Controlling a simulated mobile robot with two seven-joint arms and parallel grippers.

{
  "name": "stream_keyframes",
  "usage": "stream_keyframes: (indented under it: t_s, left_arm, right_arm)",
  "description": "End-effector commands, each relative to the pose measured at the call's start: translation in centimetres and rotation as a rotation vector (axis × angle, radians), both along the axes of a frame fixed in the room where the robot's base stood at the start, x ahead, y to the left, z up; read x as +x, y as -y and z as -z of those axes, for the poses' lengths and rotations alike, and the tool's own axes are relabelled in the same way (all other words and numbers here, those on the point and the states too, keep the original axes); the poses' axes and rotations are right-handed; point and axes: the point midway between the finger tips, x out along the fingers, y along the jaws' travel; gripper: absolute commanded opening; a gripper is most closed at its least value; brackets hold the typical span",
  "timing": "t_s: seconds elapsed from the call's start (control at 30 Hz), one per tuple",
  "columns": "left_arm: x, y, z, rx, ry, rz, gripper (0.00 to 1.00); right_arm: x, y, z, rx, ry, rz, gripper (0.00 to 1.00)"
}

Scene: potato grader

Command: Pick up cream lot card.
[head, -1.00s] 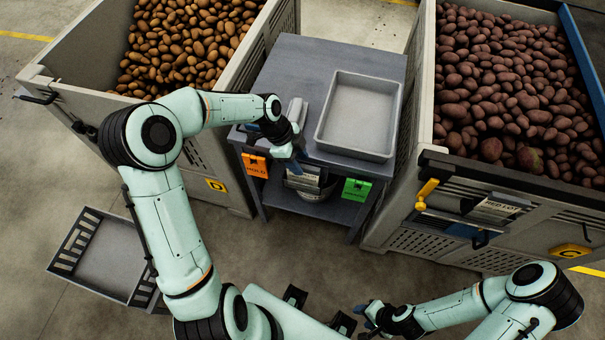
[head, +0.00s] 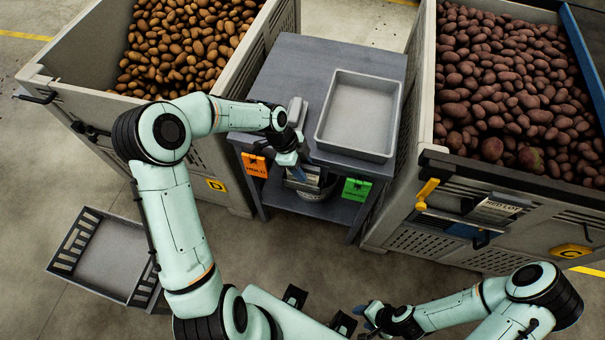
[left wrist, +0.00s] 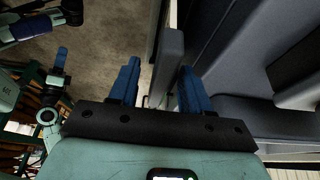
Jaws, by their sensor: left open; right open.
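I cannot make out a clearly cream lot card. A small grey holder (head: 304,183) with a pale label strip sits at the table's front edge, partly hidden by my left gripper (head: 299,171), so I cannot tell whether it bears the card. That gripper is open and points down at the holder. In the left wrist view, a thin grey upright plate (left wrist: 168,62) stands between the open blue fingers (left wrist: 157,88), its contact with them unclear. My right gripper (head: 367,318) is open, low in the head view, away from the table.
The grey table (head: 290,65) bears a grey tray (head: 358,117). An orange tag (head: 254,165) and a green tag (head: 356,189) hang on its front. Potato bins stand left (head: 85,65) and right (head: 424,100); the right one carries a red-lot label (head: 499,207). A crate (head: 105,255) lies on the floor.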

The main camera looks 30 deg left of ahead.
Motion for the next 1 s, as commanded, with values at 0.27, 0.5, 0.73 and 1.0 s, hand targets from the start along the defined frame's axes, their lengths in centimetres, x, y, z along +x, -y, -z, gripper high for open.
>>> stream_keyframes:
  t_s: [0.27, 0.5, 0.73, 1.0]
  left_arm:
    - [0.0, 0.0, 0.1, 0.0, 0.0, 0.0, 0.48]
    - [0.0, 0.0, 0.1, 0.0, 0.0, 0.0, 0.0]
    - [0.0, 0.0, 0.0, 0.0, 0.0, 0.0, 0.0]
    - [0.1, -0.1, -1.6, 0.002, 0.005, -0.001, 0.0]
  right_arm:
    - [0.0, 0.0, 0.1, 0.0, 0.0, 0.0, 0.48]
    - [0.0, 0.0, 0.1, 0.0, 0.0, 0.0, 0.48]
    - [0.0, 0.0, 0.0, 0.0, 0.0, 0.0, 0.48]
    - [0.3, 0.0, -0.5, 0.0, 0.003, 0.0, 0.48]
